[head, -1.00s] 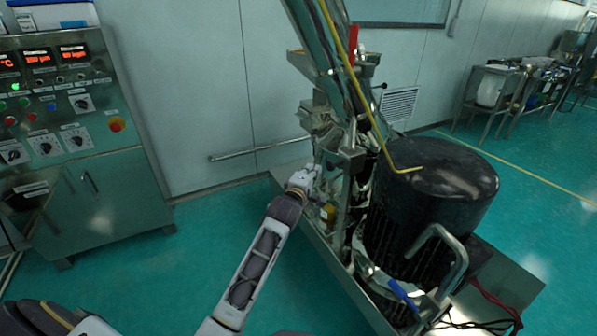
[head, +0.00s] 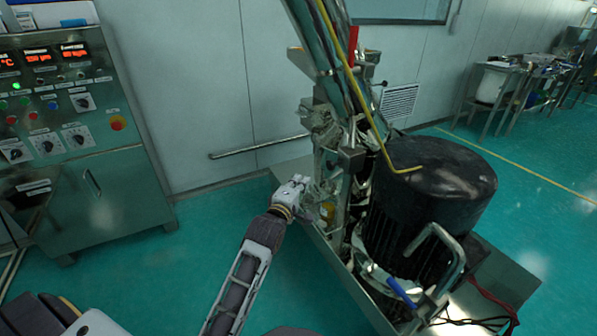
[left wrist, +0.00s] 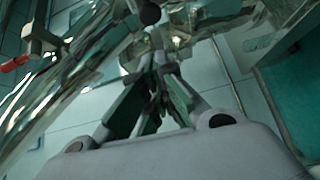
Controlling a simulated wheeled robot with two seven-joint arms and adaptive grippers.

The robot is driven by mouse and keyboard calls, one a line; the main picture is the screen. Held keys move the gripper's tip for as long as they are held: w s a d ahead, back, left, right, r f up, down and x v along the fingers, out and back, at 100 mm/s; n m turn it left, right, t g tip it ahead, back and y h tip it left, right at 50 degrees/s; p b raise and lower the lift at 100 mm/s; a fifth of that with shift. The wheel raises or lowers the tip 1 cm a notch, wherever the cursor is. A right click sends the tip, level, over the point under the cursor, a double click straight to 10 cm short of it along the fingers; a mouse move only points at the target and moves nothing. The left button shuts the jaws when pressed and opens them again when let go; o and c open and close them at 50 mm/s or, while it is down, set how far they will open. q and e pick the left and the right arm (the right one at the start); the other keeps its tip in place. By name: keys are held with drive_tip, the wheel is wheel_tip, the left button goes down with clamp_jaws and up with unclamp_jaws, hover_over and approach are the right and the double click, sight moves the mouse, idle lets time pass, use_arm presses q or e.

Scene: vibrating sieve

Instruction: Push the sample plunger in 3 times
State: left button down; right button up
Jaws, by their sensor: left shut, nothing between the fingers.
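The sieve machine (head: 340,185) stands at centre right in the head view, with steel posts, clamps and pipes on its left side. My left gripper (head: 306,208) is at the left side of these fittings, low near the machine's base. It is shut and empty; its fingers (left wrist: 155,88) meet in the left wrist view. A small amber part (head: 328,212) shows just right of the gripper. A round black knob (left wrist: 149,12) shows beyond the fingertips in the left wrist view. I cannot tell which fitting is the sample plunger, or whether the gripper touches it. My right gripper is out of view.
A big black motor drum (head: 435,180) stands right of the fittings, with a bent steel handle and blue lever in front. A control cabinet (head: 85,140) stands at left. A wall rail (head: 257,146) runs behind. The green floor between cabinet and machine is clear.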

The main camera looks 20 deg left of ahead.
use_arm(q)
drive_tip(key=s+d+r+m+t, duration=0.1)
drive_tip(key=s+r+m+t, duration=0.2)
drive_tip(key=m, duration=1)
drive_tip(key=shift+s+r+t+h, duration=0.35)
drive_tip(key=shift+r+t, duration=0.55)
drive_tip(key=shift+r, duration=0.95)
drive_tip(key=shift+d, duration=0.1)
drive_tip(key=shift+r, duration=0.1)
